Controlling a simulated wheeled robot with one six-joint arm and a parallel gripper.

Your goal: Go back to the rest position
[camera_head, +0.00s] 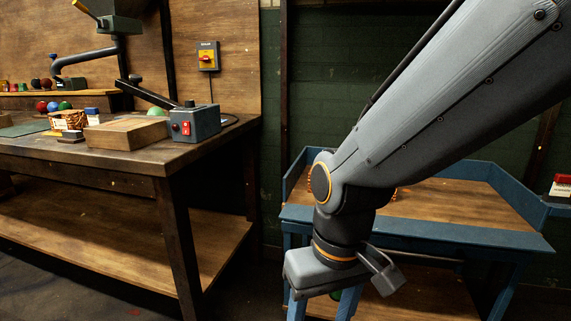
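My arm (440,110) comes in from the upper right and reaches down to the middle of the view. My gripper (322,290) points downward in front of the left end of a blue-framed table (410,228). Two light blue parts show below the gripper body, and I cannot tell whether they are its fingers or parts of the table. A small dark green patch shows between them; what it belongs to is unclear.
A wooden workbench (100,158) at left bears a wooden box (126,133), a grey switch box (194,124), a basket (68,119) and several coloured balls (53,106). A red-and-white item (562,184) sits at far right. Open floor (70,285) lies at lower left.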

